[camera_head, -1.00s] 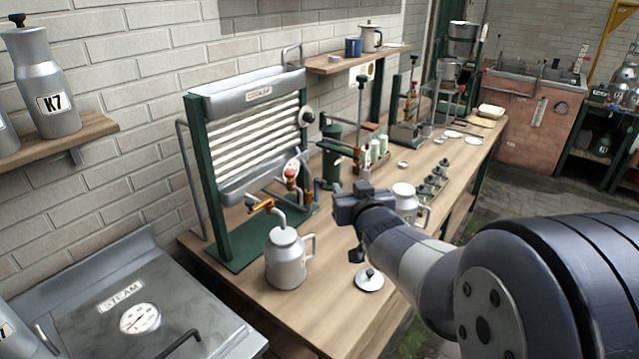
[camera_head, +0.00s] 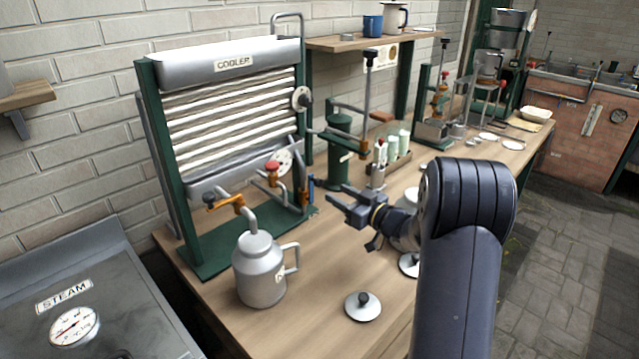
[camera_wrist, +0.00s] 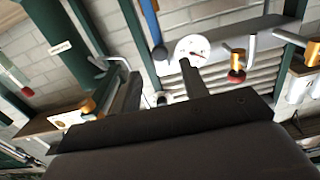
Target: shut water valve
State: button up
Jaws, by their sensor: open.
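The cooler (camera_head: 230,125) stands on the bench, a ribbed panel in a green frame. At its lower right is a brass valve with a red knob (camera_head: 272,167), beside a round dial (camera_head: 284,160). I take this for the water valve, though no label on it is readable. In the wrist view the red knob (camera_wrist: 236,77) is right of the dial (camera_wrist: 192,48). My gripper (camera_head: 337,198) is open and empty above the bench, to the right of the valve and apart from it. Its two fingers (camera_wrist: 160,76) point toward the cooler side in the wrist view.
A loose lid (camera_head: 363,307) lies in front. A green hand press (camera_head: 338,150) and a rack of bottles (camera_head: 392,160) stand behind my gripper. The steam unit (camera_head: 120,315) is at left.

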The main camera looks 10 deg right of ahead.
aim_at(320, 184)
jog(key=p+x, duration=0.1)
jog(key=x, duration=0.7)
jog(key=shift+w+a, duration=0.15)
jog(key=shift+w, duration=0.05)
jog(key=shift+c, duration=0.5)
grip_shut()
